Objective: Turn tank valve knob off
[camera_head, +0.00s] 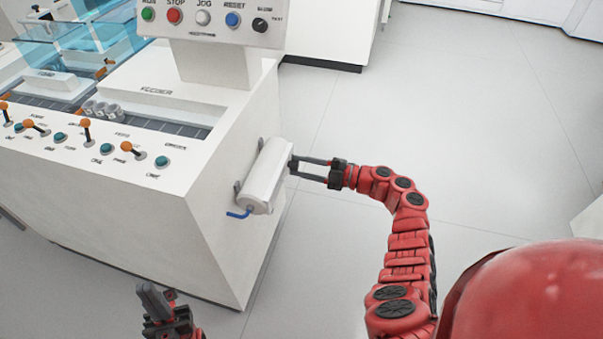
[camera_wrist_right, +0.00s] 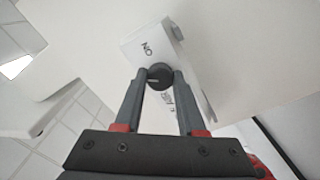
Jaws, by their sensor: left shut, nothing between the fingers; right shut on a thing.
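The white tank (camera_head: 268,174) is mounted on the side wall of the white machine, with a short blue pipe at its lower end. More lettering is partly hidden by the right finger. My left gripper (camera_head: 158,298) is low in front of the machine, shut and empty, away from the tank.
The machine's front panel (camera_head: 100,150) carries several orange levers and teal buttons. A control box (camera_head: 205,20) with coloured buttons stands above the feeder. The grey floor (camera_head: 480,130) to the right of the machine is clear.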

